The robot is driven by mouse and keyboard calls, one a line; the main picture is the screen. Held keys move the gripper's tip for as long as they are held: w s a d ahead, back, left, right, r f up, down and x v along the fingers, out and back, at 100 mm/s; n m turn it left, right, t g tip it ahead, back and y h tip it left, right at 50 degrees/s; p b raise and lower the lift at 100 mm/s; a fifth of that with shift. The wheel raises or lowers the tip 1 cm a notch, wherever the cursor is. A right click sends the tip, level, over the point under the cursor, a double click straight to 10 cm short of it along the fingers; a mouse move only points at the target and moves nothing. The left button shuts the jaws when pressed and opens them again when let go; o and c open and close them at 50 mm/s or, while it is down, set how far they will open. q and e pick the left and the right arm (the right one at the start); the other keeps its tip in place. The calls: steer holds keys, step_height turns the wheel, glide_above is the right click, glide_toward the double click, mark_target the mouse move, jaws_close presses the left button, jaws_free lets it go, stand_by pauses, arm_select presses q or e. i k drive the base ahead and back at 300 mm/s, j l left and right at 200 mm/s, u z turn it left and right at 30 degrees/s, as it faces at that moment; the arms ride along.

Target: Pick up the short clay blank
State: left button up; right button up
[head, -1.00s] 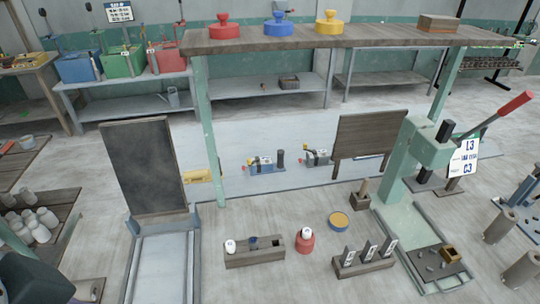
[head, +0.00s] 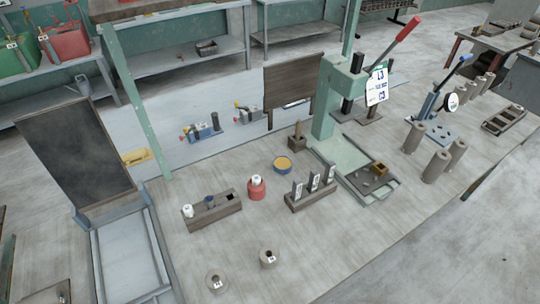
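Neither of my grippers shows in the head view. Several grey-brown clay-like cylinders stand upright at the right: one at the back (head: 413,137), one in front (head: 435,167) and one beside it (head: 456,152). I cannot tell for sure which piece is the short clay blank. No gripper is seen touching any of these pieces.
A wooden block with holes (head: 225,213) holds a white-topped piece and a blue one. The front right tabletop is clear.

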mark_target(268, 254)
steer(key=z, duration=1.55)
steer(key=i+j, duration=0.1)
steer(key=j, duration=0.3)
steer(key=i+j+u, duration=0.15)
steer(key=j, duration=0.7)
steer(key=i+u, duration=0.05)
